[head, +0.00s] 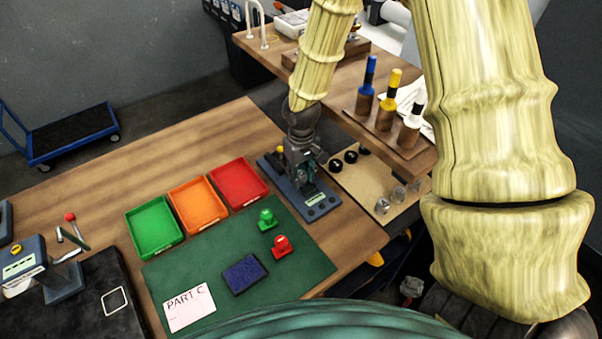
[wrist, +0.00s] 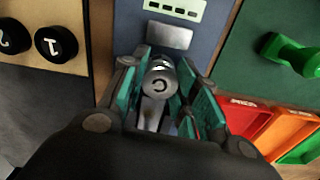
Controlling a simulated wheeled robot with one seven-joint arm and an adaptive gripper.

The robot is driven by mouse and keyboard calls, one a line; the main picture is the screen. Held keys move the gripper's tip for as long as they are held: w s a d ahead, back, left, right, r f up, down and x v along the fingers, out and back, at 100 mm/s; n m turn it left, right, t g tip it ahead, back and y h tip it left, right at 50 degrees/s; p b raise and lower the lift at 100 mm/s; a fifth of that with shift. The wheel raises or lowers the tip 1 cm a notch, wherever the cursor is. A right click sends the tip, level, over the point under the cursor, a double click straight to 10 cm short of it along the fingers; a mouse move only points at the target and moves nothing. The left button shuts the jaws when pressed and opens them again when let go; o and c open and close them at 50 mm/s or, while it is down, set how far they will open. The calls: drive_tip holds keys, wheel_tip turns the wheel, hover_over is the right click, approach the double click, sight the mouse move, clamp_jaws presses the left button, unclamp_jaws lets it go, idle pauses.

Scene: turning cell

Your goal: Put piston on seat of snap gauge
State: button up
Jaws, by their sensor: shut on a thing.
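My gripper (head: 300,157) is over the snap gauge in the head view, and its fingers hide part of the gauge. In the wrist view my gripper (wrist: 160,82) is shut on a silver cylindrical piston (wrist: 160,76), whose round end shows a dark C-like mark. The snap gauge (head: 319,207) has a blue-grey base with a pale display; it also shows in the wrist view (wrist: 205,38). A bright metal block (wrist: 170,35) on the gauge base lies just beyond the piston. I cannot tell whether the piston touches the seat, which is hidden.
A tan board (head: 355,185) right of the gauge carries black and silver round pieces. Red (head: 238,183), orange (head: 197,204) and green (head: 154,228) trays stand to the left. Green (head: 267,220) and red (head: 282,246) stamps and a blue pad (head: 245,274) lie on the green mat (head: 205,265).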

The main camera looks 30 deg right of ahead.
sight(301, 174)
drive_tip(key=shift+f, duration=0.2)
drive_tip(key=o, duration=1.1)
drive_tip(key=shift+c, duration=0.2)
wheel_tip(301, 174, up, 12)
drive_tip(key=b, duration=0.3)
drive_tip(key=shift+r+b, duration=0.2)
drive_tip(key=shift+b, duration=0.1)
